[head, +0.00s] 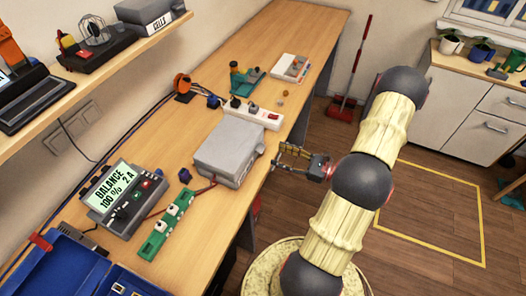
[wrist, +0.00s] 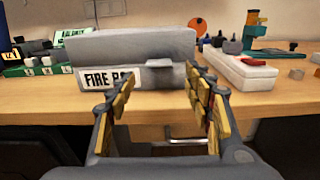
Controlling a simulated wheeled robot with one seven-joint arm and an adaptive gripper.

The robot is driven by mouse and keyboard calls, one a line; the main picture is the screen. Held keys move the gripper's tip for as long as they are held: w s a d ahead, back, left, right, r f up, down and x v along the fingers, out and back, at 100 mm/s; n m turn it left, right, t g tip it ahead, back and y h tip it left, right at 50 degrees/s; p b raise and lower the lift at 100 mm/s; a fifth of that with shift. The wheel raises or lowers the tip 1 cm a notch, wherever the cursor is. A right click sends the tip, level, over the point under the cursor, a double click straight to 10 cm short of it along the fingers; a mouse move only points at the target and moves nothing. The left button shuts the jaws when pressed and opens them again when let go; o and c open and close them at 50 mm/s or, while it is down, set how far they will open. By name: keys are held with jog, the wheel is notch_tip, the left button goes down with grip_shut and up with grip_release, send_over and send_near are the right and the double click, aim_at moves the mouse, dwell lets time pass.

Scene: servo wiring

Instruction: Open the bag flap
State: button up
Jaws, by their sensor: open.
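The bag is a grey box-like pouch (head: 229,150) near the front edge of the wooden bench, with its flap down over the top. In the wrist view the bag (wrist: 145,52) faces me, with a partly hidden "FIRE" label and a small grey tab (wrist: 159,63) at the flap's front edge. My gripper (head: 279,155) is just off the bench edge, right of the bag in the head view. In the wrist view my gripper (wrist: 155,88) is open and empty, its two fingers on either side of the tab and apart from each other. I cannot tell whether a fingertip touches the bag.
A white power strip (head: 252,113) lies behind the bag. A charger with a lit screen (head: 123,193) and a green board (head: 167,224) stand left of it, with a red cable running to the bag. The bench edge (wrist: 60,117) lies below the bag.

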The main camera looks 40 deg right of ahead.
jog(key=x, duration=0.7)
jog(key=shift+b, duration=0.35)
jog(key=shift+c, duration=0.6)
jog(key=c, duration=1.1)
grip_shut()
